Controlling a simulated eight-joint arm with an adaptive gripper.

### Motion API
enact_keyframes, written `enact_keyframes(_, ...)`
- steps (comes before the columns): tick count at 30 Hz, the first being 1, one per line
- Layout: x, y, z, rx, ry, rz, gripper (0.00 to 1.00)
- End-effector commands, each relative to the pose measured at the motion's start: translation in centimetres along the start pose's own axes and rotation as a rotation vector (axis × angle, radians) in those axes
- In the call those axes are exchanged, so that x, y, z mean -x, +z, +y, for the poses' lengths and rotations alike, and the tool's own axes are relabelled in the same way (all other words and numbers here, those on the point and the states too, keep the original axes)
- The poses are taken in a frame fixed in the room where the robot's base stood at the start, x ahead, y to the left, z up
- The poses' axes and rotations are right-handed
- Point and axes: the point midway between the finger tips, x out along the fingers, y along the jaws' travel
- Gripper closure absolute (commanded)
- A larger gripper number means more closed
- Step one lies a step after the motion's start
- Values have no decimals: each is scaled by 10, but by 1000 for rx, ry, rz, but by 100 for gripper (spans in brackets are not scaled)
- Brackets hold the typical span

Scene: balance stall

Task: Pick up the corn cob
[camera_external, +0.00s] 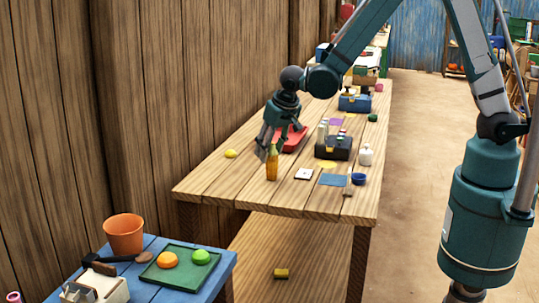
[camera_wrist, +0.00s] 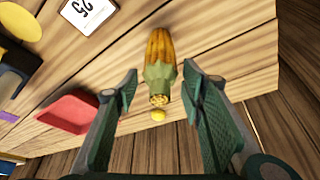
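In the wrist view my gripper (camera_wrist: 161,72) is open, with one finger on each side of the husk end. Gaps show on both sides, and nothing is held.
A red tray (camera_external: 292,139) lies behind my gripper. A yellow lemon-like thing (camera_external: 231,154) lies to the left. A white number card (camera_external: 303,174), blue mat (camera_external: 333,180), blue bowl (camera_external: 358,179) and dark weight box (camera_external: 333,149) are to the right. The front left table corner is bare.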

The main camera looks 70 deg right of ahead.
Motion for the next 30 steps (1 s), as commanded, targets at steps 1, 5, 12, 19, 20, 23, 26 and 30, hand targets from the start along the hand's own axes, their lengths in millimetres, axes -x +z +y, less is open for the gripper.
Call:
enact_keyframes(1, -6, 0, 0, -1, 0, 0, 60)
enact_keyframes(5, -19, -1, 0, 0, 0, 0, 60)
enact_keyframes(12, -33, -1, 0, 1, 0, 0, 60)
enact_keyframes(19, -34, 0, 0, 1, 0, 0, 60)
enact_keyframes(20, -34, 0, 0, 1, 0, 0, 60)
enact_keyframes(23, -34, 0, 0, 1, 0, 0, 60)
enact_keyframes(26, -34, 0, 0, 0, 0, 0, 60)
enact_keyframes(30, -34, 0, 0, 0, 0, 0, 60)
